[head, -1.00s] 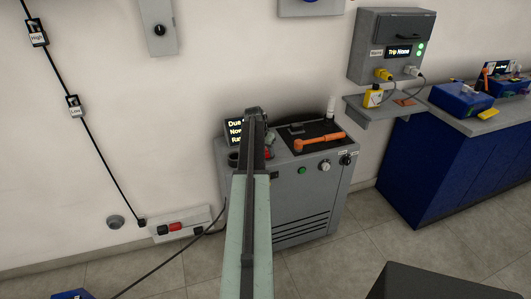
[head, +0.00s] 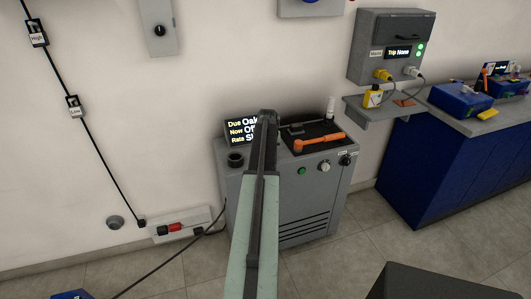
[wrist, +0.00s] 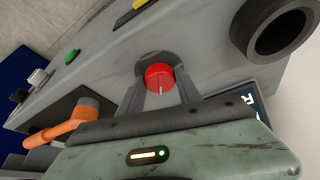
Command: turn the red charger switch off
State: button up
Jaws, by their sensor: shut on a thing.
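The red charger switch (wrist: 159,76) is a round red knob with a pale line across it, on the grey charger top in the wrist view. My gripper (wrist: 158,89) is shut on it, with one finger on each side. In the head view my gripper (head: 267,122) is over the charger (head: 315,190), and my arm hides the switch. The charger's display (head: 241,130) is partly hidden and shows "Due Oak", "Now Of..." and a cut-off "Rate" line.
A dark round cup or socket (head: 236,159) stands left of the switch and shows close by in the wrist view (wrist: 273,28). A wall strip (head: 187,225) with a red part is at lower left.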

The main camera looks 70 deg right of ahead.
jog(key=n, duration=0.2)
jog(key=n+t, duration=0.1)
jog(key=n+y, duration=0.1)
jog(key=n, duration=0.1)
jog(key=shift+s+d+n+t, duration=0.2)
jog(key=shift+d+n+t, duration=0.1)
jog(key=shift+d+t, duration=0.1)
jog(key=shift+a, duration=0.1)
jog(key=o, duration=1.4)
jog(key=shift+c, duration=0.2)
jog(key=shift+a+r, duration=0.1)
